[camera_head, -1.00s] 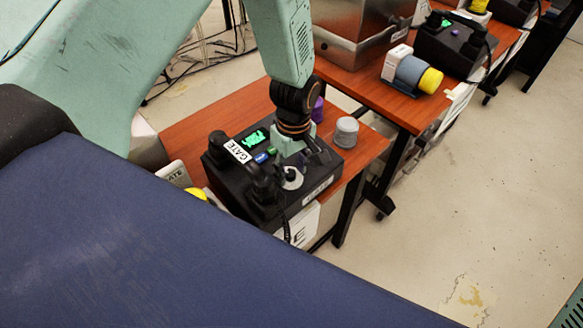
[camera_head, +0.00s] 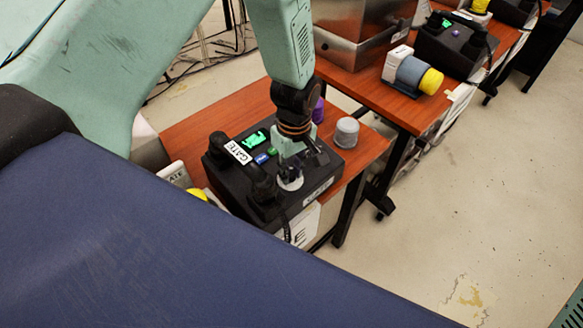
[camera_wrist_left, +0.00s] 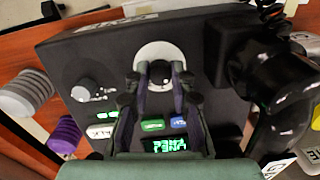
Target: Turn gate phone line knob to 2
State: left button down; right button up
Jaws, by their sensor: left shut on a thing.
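The gate phone (camera_head: 225,180) is a black box with a white GATE label, a lit green screen and coloured buttons, on a wooden table. Its dial knob (camera_wrist_left: 160,68) is dark on a round white plate, which shows partly in the head view (camera_head: 291,184). My left gripper (camera_head: 290,170) reaches down onto this knob. In the left wrist view its two fingers (camera_wrist_left: 162,75) are shut on the knob from both sides. The fingers hide parts of the plate, and I cannot read the knob's setting. My right gripper is not in view.
A second, smaller grey knob (camera_wrist_left: 84,90) sits beside it on the phone. The black handset (camera_wrist_left: 285,85) lies along one side. A grey cylinder (camera_head: 346,132) and a purple one (camera_head: 318,110) stand behind. Another table (camera_head: 372,85) holds a metal box and another phone.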

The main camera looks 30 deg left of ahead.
pick_arm(q)
jog(key=m+p, duration=0.1)
jog(key=m, duration=0.2)
jog(key=shift+w+r+p, duration=0.2)
jog(key=shift+p, duration=0.15)
jog(key=shift+d+m+g+y+p, duration=0.1)
jog(key=shift+m+g+y+p, duration=0.35)
jog(key=shift+m, duration=1.65)
jog(key=shift+t, duration=0.25)
jog(key=c, duration=1.1)
grip_release()
jog(key=shift+s+f, duration=0.1)
jog(key=shift+c, duration=0.2)
notch_tip(320, 180, up, 12)
jog(key=w+d, duration=0.1)
jog(key=shift+d, duration=0.15)
jog(key=shift+f, duration=0.15)
